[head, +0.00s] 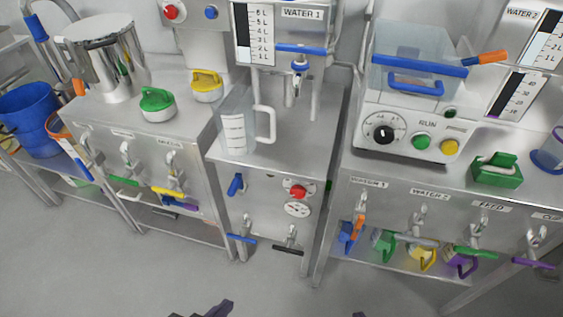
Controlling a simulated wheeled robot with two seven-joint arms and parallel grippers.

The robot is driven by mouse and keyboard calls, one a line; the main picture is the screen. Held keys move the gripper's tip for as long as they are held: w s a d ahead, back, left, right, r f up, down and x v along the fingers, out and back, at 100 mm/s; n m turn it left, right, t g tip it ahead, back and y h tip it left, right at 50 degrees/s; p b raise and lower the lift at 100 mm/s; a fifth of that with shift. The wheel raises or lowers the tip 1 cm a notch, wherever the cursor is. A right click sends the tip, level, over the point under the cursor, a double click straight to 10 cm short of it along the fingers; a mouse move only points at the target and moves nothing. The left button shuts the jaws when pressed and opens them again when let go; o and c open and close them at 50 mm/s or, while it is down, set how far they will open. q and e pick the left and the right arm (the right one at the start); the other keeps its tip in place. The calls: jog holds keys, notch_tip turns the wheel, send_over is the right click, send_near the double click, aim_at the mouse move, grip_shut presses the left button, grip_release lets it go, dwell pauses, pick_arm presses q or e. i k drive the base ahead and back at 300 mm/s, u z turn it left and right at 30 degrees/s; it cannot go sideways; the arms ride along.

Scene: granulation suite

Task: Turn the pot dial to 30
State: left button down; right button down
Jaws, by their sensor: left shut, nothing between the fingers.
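No label in view reads "pot". A black round dial (383,133) with a white scale around it sits on the front of the white machine marked RUN, at centre right. Its scale numbers are too small to read surely. A red knob (298,191) sits above a small round gauge (297,209) on the middle cabinet's front. My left gripper (217,309) shows as dark fingers at the bottom edge, shut and empty, well away from both. Only a dark tip of my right gripper (358,315) shows at the bottom edge.
Green (421,142) and yellow (450,147) buttons sit right of the dial. A blue-handled clear box (416,50) tops that machine. A clear jug (237,132) stands on the middle cabinet. Taps and hooks jut from the fronts. The floor before them is clear.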

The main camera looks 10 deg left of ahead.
aim_at(298, 191)
jog(key=z, duration=2.05)
jog(key=k, duration=1.2)
jog(key=u, duration=2.15)
jog(key=i, duration=0.5)
jog(key=u, duration=0.05)
